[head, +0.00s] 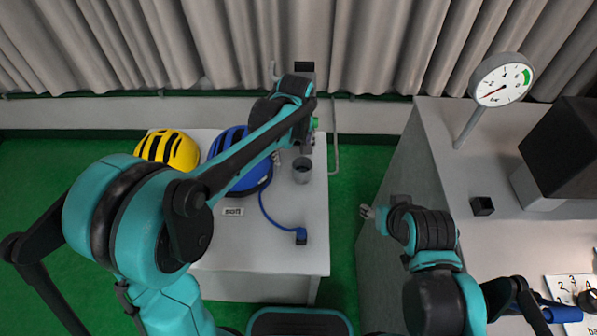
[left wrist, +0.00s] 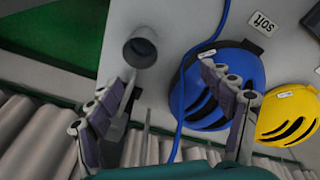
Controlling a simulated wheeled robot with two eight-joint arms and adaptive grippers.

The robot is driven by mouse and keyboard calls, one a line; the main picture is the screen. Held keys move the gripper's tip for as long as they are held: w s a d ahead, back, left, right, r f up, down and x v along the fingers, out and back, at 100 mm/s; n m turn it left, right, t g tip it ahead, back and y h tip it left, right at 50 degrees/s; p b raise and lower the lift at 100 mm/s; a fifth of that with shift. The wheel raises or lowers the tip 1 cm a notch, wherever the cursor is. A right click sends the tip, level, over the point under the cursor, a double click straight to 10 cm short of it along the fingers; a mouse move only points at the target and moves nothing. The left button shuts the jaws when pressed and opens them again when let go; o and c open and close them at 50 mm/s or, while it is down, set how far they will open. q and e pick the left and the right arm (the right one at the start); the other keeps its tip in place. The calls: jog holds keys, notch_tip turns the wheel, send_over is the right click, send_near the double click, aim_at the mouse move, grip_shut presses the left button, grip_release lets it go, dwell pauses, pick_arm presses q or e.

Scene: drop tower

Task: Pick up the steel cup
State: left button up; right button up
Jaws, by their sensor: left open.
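The steel cup (head: 302,170) is a small grey cylinder standing on the white table, right of the blue helmet. In the left wrist view the cup (left wrist: 141,47) shows its dark round opening, above and left of the middle. My left gripper (head: 305,146) is at the cup's far side in the head view, partly hidden by my own arm. In the left wrist view the left gripper (left wrist: 170,80) has its fingers wide apart and empty, with the cup beyond them, nearer the left finger. My right gripper (head: 369,212) is away to the right; its jaw opening is too small to judge.
A blue helmet (head: 237,178) with a blue strap and a yellow helmet (head: 168,151) lie left of the cup. A "soft" label (head: 233,212) is near the front. A grey counter (head: 430,150) with a dial gauge (head: 502,80) stands right, across a green floor gap.

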aim_at(302, 167)
pick_arm(q)
jog(key=shift+n+g+y, duration=0.3)
jog(key=shift+n+g, duration=0.2)
jog(key=shift+n, duration=0.4)
jog(key=w+d+f+b, duration=0.1)
jog(key=f, duration=0.3)
jog(key=w+f+b, duration=0.1)
jog(key=f, duration=0.4)
jog(key=w+d+f+b, duration=0.1)
jog(key=w+f, duration=0.1)
jog(key=f, duration=0.2)
jog(key=shift+d+f, duration=0.25)
jog(key=shift+d, duration=0.1)
jog(key=shift+r, duration=0.1)
pick_arm(e)
jog(key=f, duration=0.3)
jog(key=shift+a+f, duration=0.2)
jog(key=shift+a, duration=0.2)
pick_arm(q)
jog(key=c, duration=1.4)
jog(key=shift+r, duration=0.1)
